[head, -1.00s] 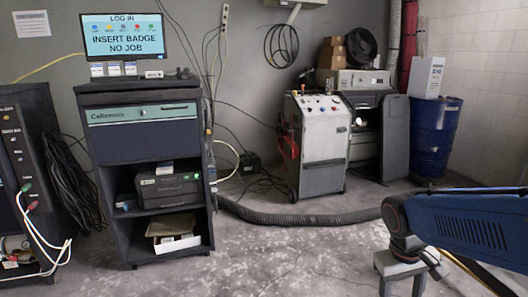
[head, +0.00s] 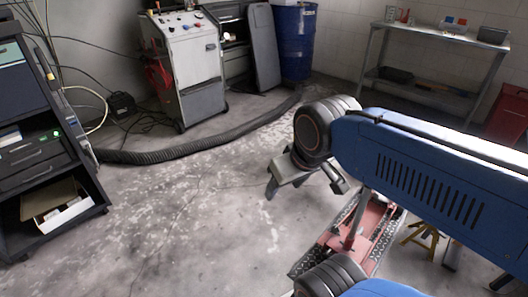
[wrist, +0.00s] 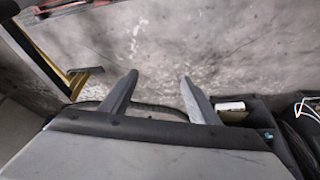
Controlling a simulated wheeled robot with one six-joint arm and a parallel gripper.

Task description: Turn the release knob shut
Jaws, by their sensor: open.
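I cannot make out the release knob in either view. A low red steel unit (head: 372,222) with dark patterned side strips lies on the floor in the head view, partly hidden behind my blue arm. A grey bar rises from its middle. My gripper (wrist: 158,78) is open and empty, its two grey fingers spread over bare concrete in the wrist view. In the head view its grey body hangs at the end of my arm, above the floor and to the upper left of the red unit.
A black hose (head: 190,155) curves across the floor. Behind it are a white wheeled machine (head: 190,65) and a blue drum (head: 294,42). A dark cabinet (head: 75,150) stands left, a metal shelf (head: 440,35) back right. A yellow stand (head: 425,238) is beside the red unit. The middle floor is clear.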

